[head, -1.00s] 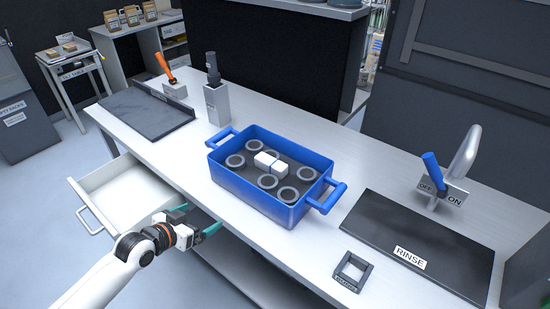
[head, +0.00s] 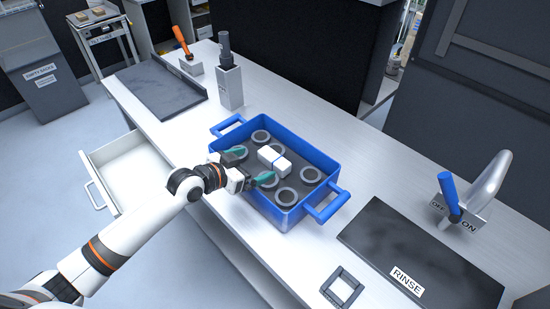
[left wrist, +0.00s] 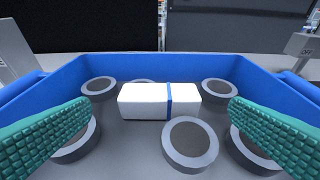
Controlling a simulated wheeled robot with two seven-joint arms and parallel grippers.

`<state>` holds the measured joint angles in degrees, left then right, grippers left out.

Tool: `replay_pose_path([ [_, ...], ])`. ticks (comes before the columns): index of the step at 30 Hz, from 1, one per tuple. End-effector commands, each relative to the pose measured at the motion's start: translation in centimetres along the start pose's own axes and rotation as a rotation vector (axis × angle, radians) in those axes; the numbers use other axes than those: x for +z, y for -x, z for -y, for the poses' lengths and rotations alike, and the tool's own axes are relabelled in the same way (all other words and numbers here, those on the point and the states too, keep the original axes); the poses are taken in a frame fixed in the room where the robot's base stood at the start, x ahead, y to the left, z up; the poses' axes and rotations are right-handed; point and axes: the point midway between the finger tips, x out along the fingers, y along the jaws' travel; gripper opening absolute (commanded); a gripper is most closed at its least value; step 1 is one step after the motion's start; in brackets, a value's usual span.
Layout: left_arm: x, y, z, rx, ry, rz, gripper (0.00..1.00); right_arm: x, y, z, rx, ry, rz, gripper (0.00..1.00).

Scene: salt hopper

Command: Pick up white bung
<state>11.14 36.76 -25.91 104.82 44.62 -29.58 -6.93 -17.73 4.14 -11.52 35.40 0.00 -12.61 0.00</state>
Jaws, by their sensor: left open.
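The white bung (head: 268,154) is a white block with a thin blue band across it. It lies inside the blue tub (head: 318,160), among several grey rings. In the left wrist view the bung (left wrist: 143,101) lies crosswise ahead of the fingers, band right of its middle. My left gripper (head: 252,165) reaches over the tub's near left wall. Its teal fingers are open, with nothing held between them, and they are apart from the bung. My right gripper is not in view.
The tub has blue handles (head: 328,207) at its ends. A grey holder (head: 230,88) stands behind it. A dark rinse mat (head: 425,250), a tap (head: 488,180) and a small square frame (head: 342,287) are to the right. An open drawer (head: 130,170) juts out at left.

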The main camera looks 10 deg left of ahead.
Motion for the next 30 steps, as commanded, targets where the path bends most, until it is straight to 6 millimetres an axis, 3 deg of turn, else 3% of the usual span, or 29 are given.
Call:
replay_pose_path([
  [8,0.1,-2.2,0.0,0.0,0.0,-0.001,1.0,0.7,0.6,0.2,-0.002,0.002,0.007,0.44],
  [18,-0.1,-6.3,-0.1,0.0,0.0,0.0,1.0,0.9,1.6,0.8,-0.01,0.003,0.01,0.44],
  [27,-0.3,-6.7,-0.1,0.0,-0.001,-0.001,1.0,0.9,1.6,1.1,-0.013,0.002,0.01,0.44],
  [30,-0.3,-6.7,-0.1,0.0,-0.001,-0.001,0.84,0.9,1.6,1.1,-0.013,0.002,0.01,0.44],
])
